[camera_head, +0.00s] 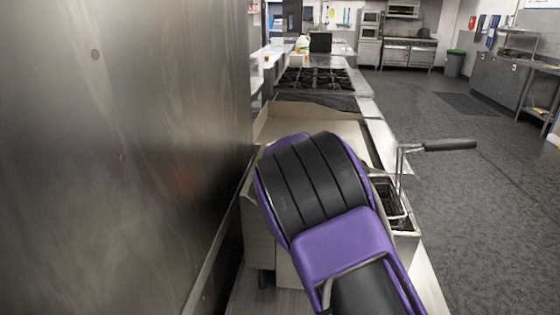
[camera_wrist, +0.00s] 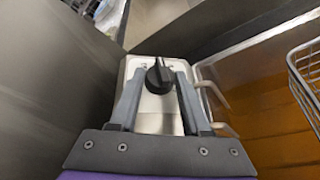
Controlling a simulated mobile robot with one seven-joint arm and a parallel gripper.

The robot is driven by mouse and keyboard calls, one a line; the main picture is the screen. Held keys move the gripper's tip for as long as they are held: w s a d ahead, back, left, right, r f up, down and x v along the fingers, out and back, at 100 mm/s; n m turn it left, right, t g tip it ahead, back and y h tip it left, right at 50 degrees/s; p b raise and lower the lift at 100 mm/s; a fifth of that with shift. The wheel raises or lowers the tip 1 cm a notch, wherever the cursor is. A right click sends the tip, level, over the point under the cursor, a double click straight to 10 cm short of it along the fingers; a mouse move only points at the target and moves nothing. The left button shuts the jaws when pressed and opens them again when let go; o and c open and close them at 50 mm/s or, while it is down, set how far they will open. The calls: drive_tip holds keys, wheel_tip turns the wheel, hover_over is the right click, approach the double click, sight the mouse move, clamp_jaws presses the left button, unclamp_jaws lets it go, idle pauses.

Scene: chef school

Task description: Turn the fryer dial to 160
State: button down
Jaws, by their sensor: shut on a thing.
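The fryer dial (camera_wrist: 159,76) is a black round knob on a light metal panel (camera_wrist: 158,124) in the wrist view. My gripper (camera_wrist: 158,78) has one grey finger on each side of the knob and is shut on it. No scale or numbers can be read around the dial, so I cannot tell its setting. The fryer (camera_head: 405,224) stands partly behind my purple and black arm in the head view. The dial and my gripper are hidden there.
A wire fry basket (camera_head: 389,198) with a black handle (camera_head: 450,145) sits in the fryer; its wire also shows in the wrist view (camera_wrist: 308,85) above brown-orange oil (camera_wrist: 260,85). A tall metal wall (camera_head: 120,150) stands close on the left. A hob (camera_head: 315,79) lies beyond. The floor at right is open.

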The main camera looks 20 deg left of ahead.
drive_tip(key=shift+a+r+m+h+p, duration=0.15)
drive_tip(key=shift+r+m+h+p, duration=0.05)
drive_tip(key=shift+m+h+p, duration=0.35)
drive_tip(key=shift+f+m+g+h, duration=0.1)
drive_tip(key=shift+m+g+h, duration=0.15)
drive_tip(key=shift+g+h, duration=0.1)
drive_tip(key=shift+c, duration=1.8)
unclamp_jaws()
drive_tip(key=b+v, duration=0.2)
drive_tip(key=v, duration=1.5)
drive_tip(key=shift+s, duration=0.15)
